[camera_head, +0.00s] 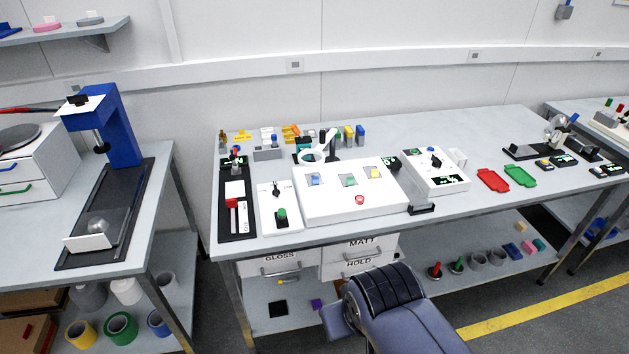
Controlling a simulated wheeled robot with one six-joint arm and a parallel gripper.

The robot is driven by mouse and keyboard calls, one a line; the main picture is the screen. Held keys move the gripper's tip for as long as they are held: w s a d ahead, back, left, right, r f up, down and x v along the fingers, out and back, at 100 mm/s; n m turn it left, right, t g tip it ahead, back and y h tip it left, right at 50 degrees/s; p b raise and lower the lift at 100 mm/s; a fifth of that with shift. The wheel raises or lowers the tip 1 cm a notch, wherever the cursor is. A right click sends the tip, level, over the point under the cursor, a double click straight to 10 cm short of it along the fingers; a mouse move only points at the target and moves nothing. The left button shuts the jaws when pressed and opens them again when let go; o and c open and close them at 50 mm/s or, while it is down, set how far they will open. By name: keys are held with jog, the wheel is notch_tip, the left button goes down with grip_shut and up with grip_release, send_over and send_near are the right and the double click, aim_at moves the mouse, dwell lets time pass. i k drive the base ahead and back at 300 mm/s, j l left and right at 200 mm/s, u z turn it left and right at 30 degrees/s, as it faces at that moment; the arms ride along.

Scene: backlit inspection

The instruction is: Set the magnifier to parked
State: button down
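The magnifier (312,156) appears to be the white ring on a white arm that slants up to the right, near the back of the middle bench. A dark post (334,150) stands by its arm. The ring is over or just behind the back edge of the white light box (330,205); I cannot tell exactly which. No label or mark for a parked position is readable. My gripper is not in this view, and nothing is seen touching the magnifier.
Blue, green and yellow pieces sit on the light box. A white switch panel (279,206) stands left of it, a control box (436,170) right. Small bottles (349,135) stand behind the magnifier. Red (492,181) and green (520,176) trays lie further right, with some clear bench around.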

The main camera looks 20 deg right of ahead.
aim_at(324, 139)
jog(key=i+l+u, duration=0.1)
jog(key=i+l, duration=0.3)
jog(key=i, duration=0.15)
jog(key=i+l+u, duration=0.1)
jog(key=i+l, duration=0.35)
jog(key=i, duration=0.1)
